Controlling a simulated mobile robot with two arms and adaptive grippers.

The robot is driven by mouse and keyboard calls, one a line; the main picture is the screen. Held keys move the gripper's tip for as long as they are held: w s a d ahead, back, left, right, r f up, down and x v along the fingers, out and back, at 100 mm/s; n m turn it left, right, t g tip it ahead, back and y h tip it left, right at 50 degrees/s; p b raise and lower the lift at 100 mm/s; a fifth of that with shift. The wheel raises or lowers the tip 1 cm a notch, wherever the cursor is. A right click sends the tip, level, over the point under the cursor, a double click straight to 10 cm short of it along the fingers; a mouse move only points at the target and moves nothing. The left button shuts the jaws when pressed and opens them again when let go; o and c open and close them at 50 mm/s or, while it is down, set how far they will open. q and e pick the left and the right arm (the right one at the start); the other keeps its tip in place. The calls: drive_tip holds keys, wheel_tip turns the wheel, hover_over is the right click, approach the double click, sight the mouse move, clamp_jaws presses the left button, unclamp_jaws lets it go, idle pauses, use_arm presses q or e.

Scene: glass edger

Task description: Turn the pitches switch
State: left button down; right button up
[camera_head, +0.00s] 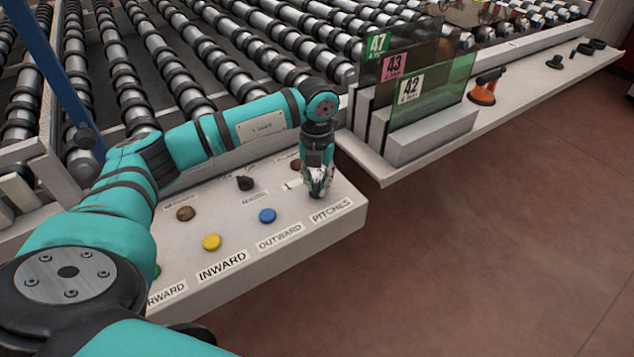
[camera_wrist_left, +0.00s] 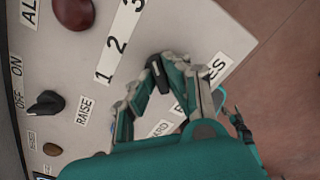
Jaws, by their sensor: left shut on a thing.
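My left gripper (camera_head: 318,190) points down at the panel just above the PITCHES label (camera_head: 331,211). In the left wrist view the left gripper (camera_wrist_left: 157,88) is shut on the pitches switch (camera_wrist_left: 158,75), a small black knob beside the 1-2-3 scale (camera_wrist_left: 119,40). The fingers hide much of the knob, and its setting cannot be told. In the head view the gripper covers the switch. My right gripper is not in view.
The panel (camera_head: 290,250) also has a blue button (camera_head: 267,216), a yellow button (camera_head: 211,242) and a black knob (camera_head: 245,183). Glass samples (camera_head: 432,92) stand on a ledge to the right. Rollers (camera_head: 190,60) lie behind. Open floor (camera_head: 480,220) is at the right.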

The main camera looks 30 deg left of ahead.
sight(317, 185)
use_arm(q)
drive_tip(key=shift+m, duration=0.3)
idle(0.4)
drive_tip(key=c, duration=1.4)
unclamp_jaws()
drive_tip(key=shift+o, duration=0.2)
wheel_tip(317, 185, up, 12)
